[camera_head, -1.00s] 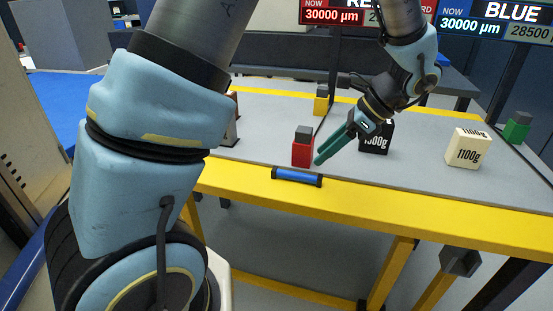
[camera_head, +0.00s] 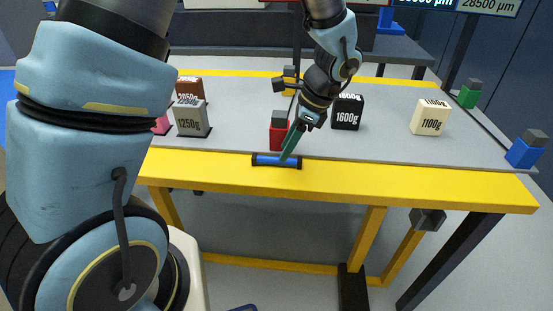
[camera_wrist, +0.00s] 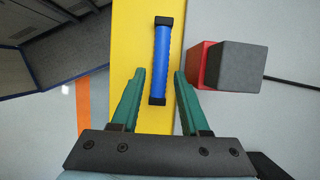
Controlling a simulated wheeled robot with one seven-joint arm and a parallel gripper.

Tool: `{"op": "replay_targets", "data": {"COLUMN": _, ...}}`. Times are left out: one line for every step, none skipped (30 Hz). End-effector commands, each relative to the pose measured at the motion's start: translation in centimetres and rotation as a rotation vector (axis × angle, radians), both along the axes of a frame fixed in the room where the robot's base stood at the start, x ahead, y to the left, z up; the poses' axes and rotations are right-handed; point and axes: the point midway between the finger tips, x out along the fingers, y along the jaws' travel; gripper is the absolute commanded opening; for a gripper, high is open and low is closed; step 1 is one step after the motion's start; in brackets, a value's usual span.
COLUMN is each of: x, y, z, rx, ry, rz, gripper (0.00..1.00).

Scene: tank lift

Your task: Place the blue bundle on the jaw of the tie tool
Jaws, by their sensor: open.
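The blue bundle (camera_head: 277,160), a short blue cylinder with black ends, lies on the yellow front edge of the table. In the wrist view the blue bundle (camera_wrist: 161,60) stands lengthwise between and beyond the green fingers. My gripper (camera_head: 286,158) is at the bundle in the head view, pointing down at it. In the wrist view my gripper (camera_wrist: 159,78) is open, one finger to each side of the bundle's near end, with gaps on both sides. I cannot make out the tie tool in these views.
A red block with a grey top (camera_head: 279,131) stands just behind the bundle; it is close to my right finger in the wrist view (camera_wrist: 236,66). Weights marked 1250g (camera_head: 191,119), 1600g (camera_head: 347,113) and 1100g (camera_head: 430,118) stand on the table (camera_head: 235,135). A blue block (camera_head: 526,150) is at the right.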

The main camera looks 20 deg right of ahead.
Motion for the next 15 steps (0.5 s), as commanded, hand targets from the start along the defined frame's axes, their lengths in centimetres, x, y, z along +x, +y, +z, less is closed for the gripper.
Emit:
{"op": "replay_targets", "data": {"x": 0.1, "y": 0.5, "z": -0.6, "rx": 0.006, "ry": 0.003, "rz": 0.0, "gripper": 0.45}}
{"op": "replay_targets", "data": {"x": 0.2, "y": 0.6, "z": -1.0, "rx": 0.005, "ry": 0.003, "rz": 0.0, "gripper": 0.45}}
{"op": "replay_targets", "data": {"x": 0.3, "y": 0.8, "z": -1.6, "rx": 0.004, "ry": 0.002, "rz": 0.001, "gripper": 0.45}}
{"op": "replay_targets", "data": {"x": 0.3, "y": 0.9, "z": -1.9, "rx": 0.004, "ry": 0.002, "rz": 0.0, "gripper": 0.45}}
{"op": "replay_targets", "data": {"x": 0.4, "y": 1.0, "z": -2.2, "rx": 0.003, "ry": 0.002, "rz": 0.0, "gripper": 0.45}}
{"op": "replay_targets", "data": {"x": 0.5, "y": 1.1, "z": -2.4, "rx": 0.004, "ry": 0.001, "rz": 0.0, "gripper": 0.45}}
{"op": "replay_targets", "data": {"x": 0.5, "y": 1.1, "z": -2.6, "rx": 0.002, "ry": 0.0, "rz": -0.001, "gripper": 0.45}}
{"op": "replay_targets", "data": {"x": 0.5, "y": 1.2, "z": -2.7, "rx": 0.002, "ry": 0.0, "rz": -0.001, "gripper": 0.45}}
{"op": "replay_targets", "data": {"x": 0.6, "y": 1.2, "z": -2.8, "rx": 0.001, "ry": 0.0, "rz": -0.001, "gripper": 0.45}}
{"op": "replay_targets", "data": {"x": 0.6, "y": 1.2, "z": -2.8, "rx": 0.001, "ry": -0.001, "rz": -0.001, "gripper": 0.45}}
{"op": "replay_targets", "data": {"x": 0.6, "y": 1.2, "z": -2.8, "rx": 0.001, "ry": -0.001, "rz": -0.001, "gripper": 0.45}}
{"op": "replay_targets", "data": {"x": 0.6, "y": 1.2, "z": -2.8, "rx": 0.001, "ry": -0.001, "rz": 0.0, "gripper": 0.45}}
{"op": "replay_targets", "data": {"x": 0.6, "y": 1.2, "z": -2.8, "rx": 0.001, "ry": -0.001, "rz": 0.0, "gripper": 0.45}}
{"op": "replay_targets", "data": {"x": 0.5, "y": 1.2, "z": -2.8, "rx": 0.001, "ry": -0.001, "rz": 0.0, "gripper": 0.45}}
{"op": "replay_targets", "data": {"x": 0.6, "y": 1.2, "z": -2.8, "rx": 0.001, "ry": -0.001, "rz": 0.0, "gripper": 0.43}}
